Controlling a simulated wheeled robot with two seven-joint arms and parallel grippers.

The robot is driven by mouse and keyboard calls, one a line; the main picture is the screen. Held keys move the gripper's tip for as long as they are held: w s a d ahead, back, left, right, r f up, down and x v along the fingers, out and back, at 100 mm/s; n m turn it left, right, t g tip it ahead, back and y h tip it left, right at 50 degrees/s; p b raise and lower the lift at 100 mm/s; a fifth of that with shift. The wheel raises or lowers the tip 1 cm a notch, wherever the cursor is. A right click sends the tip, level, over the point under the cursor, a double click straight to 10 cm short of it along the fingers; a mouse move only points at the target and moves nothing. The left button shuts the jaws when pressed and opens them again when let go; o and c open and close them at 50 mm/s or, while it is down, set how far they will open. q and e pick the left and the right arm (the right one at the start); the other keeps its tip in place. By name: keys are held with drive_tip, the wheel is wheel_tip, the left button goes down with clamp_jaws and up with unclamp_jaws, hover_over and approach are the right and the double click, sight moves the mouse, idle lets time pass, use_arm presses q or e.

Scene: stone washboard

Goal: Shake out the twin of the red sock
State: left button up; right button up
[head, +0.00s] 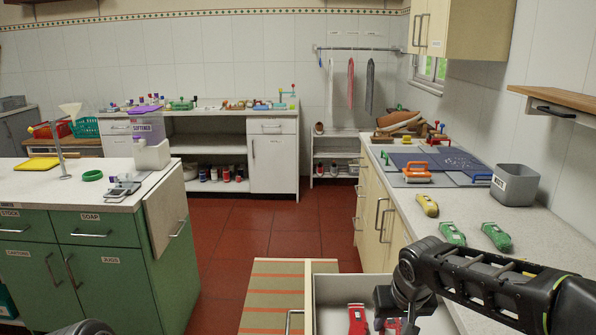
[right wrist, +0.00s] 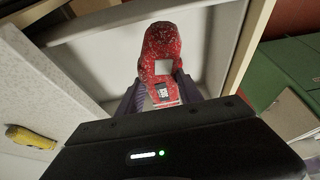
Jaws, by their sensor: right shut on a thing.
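A red sock-like piece (head: 357,318) lies in the open white drawer (head: 335,284) at the bottom of the head view. My right gripper (head: 392,312) reaches down into the drawer, just right of it. Another bit of red (head: 392,326) shows at the gripper, mostly hidden by my arm. In the right wrist view, a red speckled sock (right wrist: 162,48) with a pale square and a printed tag is between the purple fingers of my right gripper (right wrist: 161,92), which is shut on it. My left gripper is not in view.
Yellow (head: 427,205) and green (head: 452,234) sock-like pieces lie on the right counter (head: 470,208), with another green one (head: 496,236) alongside. A grey bin (head: 515,185) and blue washboard (head: 425,163) stand farther back. A striped panel (head: 272,300) is left of the drawer. The red floor beyond is clear.

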sight(392, 328)
wheel_tip(392, 328, up, 7)
drive_tip(key=shift+a+f, duration=0.1)
drive_tip(key=shift+f, duration=0.1)
wheel_tip(392, 328, down, 10)
drive_tip(key=shift+f, duration=0.1)
drive_tip(key=shift+w+r, duration=0.1)
drive_tip(key=shift+r, duration=0.1)
drive_tip(key=shift+s+r, duration=0.1)
drive_tip(key=shift+s, duration=0.15)
drive_tip(key=shift+w, duration=0.1)
